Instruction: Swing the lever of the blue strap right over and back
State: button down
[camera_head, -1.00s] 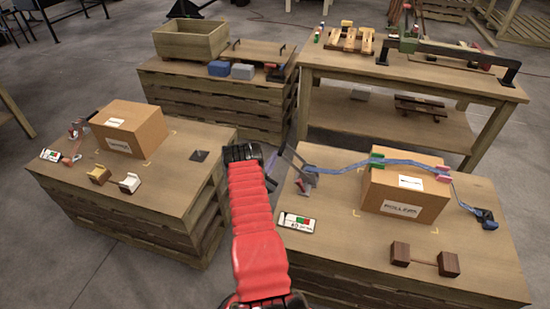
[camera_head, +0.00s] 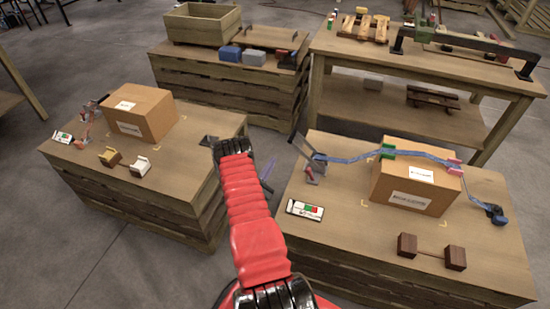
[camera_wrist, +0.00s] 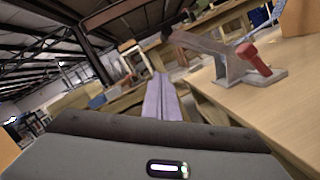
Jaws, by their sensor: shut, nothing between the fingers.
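The blue strap (camera_head: 345,159) runs over a cardboard box (camera_head: 388,196) on the right-hand table. Its grey lever (camera_head: 303,147) stands tilted up to the left at the strap's left end, above a small metal base with a reddish part. In the wrist view the lever (camera_wrist: 200,45) and its red-ended base sit at upper right, on the table top. My gripper (camera_head: 267,173) is left of the lever, apart from it, beyond the table's left edge. In the wrist view its purple fingers (camera_wrist: 163,96) are together and empty. My red arm hides part of the gripper in the head view.
A white card with green and red marks (camera_head: 305,210) lies on the table near the lever. A brown wooden block pair (camera_head: 431,251) is at the front. A floor gap separates the tables.

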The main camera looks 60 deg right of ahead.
jog(key=shift+a+f, duration=0.1)
jog(key=shift+a, duration=0.45)
